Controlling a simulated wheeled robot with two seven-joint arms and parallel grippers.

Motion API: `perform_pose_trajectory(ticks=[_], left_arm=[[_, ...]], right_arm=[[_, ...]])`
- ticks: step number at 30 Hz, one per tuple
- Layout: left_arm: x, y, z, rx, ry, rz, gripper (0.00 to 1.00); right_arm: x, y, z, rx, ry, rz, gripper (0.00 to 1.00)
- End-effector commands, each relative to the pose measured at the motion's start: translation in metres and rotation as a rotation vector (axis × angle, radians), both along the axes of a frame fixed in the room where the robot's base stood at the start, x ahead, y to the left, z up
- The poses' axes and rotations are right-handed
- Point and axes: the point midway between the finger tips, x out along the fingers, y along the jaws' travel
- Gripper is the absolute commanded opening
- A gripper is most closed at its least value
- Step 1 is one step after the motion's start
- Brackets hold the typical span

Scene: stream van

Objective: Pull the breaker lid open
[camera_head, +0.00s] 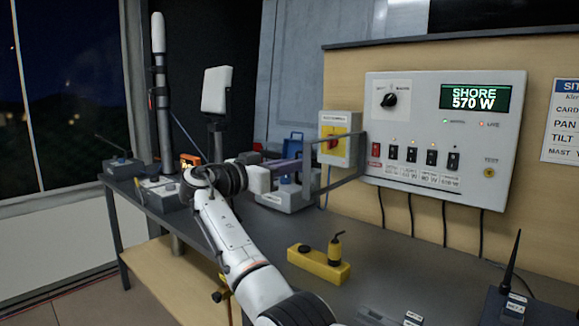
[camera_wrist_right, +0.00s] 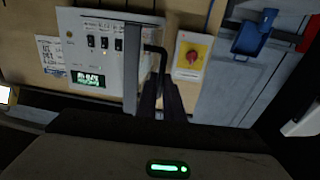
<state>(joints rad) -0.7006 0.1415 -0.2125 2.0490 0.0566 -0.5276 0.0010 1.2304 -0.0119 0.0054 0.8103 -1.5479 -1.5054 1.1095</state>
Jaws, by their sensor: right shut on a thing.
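The breaker lid (camera_head: 338,187) shows as a thin grey frame standing out from the left side of the grey breaker panel (camera_head: 445,88), swung away from its face. The row of black breaker switches (camera_head: 431,157) is uncovered. My right gripper (camera_head: 298,165) is at the lid's outer edge, its fingers shut on the lid handle. In the right wrist view, the dark bent handle (camera_wrist_right: 156,48) runs from the lid's grey edge (camera_wrist_right: 131,70) down between the fingers (camera_wrist_right: 161,88). The grip itself is partly hidden in shadow. My left gripper is in neither view.
A yellow radio-like box (camera_head: 318,266) lies on the dark bench (camera_head: 385,245). A mast (camera_head: 159,85) stands left. An antenna device (camera_head: 508,300) stands at front right.

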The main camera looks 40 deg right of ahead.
Motion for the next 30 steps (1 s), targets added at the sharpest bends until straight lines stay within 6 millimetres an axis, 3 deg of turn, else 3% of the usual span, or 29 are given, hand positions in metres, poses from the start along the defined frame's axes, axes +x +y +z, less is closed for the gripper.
perform_pose_trajectory(ticks=[16, 18, 20, 30], left_arm=[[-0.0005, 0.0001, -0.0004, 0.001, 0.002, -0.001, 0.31], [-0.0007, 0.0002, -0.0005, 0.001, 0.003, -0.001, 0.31], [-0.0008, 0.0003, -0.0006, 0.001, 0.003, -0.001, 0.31], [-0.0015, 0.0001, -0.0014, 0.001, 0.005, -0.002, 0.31]], right_arm=[[-0.0025, -0.0062, 0.0015, -0.001, -0.001, -0.011, 0.00], [-0.0025, -0.0063, 0.0014, -0.001, -0.001, -0.011, 0.17], [-0.0023, -0.0057, 0.0011, -0.001, 0.000, -0.010, 0.26], [-0.0005, 0.0023, -0.0001, 0.000, 0.001, -0.003, 0.26]])
